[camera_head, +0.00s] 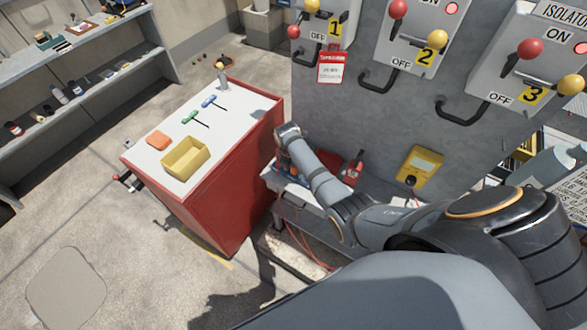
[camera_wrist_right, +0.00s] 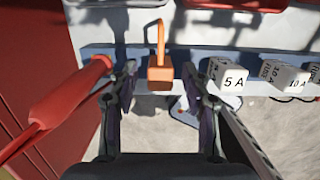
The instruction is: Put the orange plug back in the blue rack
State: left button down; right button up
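In the right wrist view, the orange plug (camera_wrist_right: 160,72) with its loop handle is between the two fingers of my right gripper (camera_wrist_right: 159,78). A gap shows on each side of it, so the fingers are apart and not touching it. The blue rack (camera_wrist_right: 209,55) runs across behind the plug. I cannot tell whether the plug sits in the rack or in front of it. White plugs marked 5 A (camera_wrist_right: 229,78) and 10 A (camera_wrist_right: 289,77) stand along the rack to the right. In the head view my right arm hides most of this spot. My left gripper is not in view.
A red tool (camera_wrist_right: 70,100) lies close left of my right gripper, beside a red cabinet (camera_head: 240,185). The cabinet top holds a yellow tray (camera_head: 186,174). A grey switch panel (camera_head: 340,110) with levers rises behind my right arm. Open floor lies at lower left.

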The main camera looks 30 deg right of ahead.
jog(key=shift+r, duration=0.2)
notch_tip(320, 180, up, 12)
jog(key=a, duration=0.1)
jog(key=shift+s+a+f, duration=0.25)
jog(key=shift+s+a, duration=0.05)
jog(key=shift+s, duration=0.15)
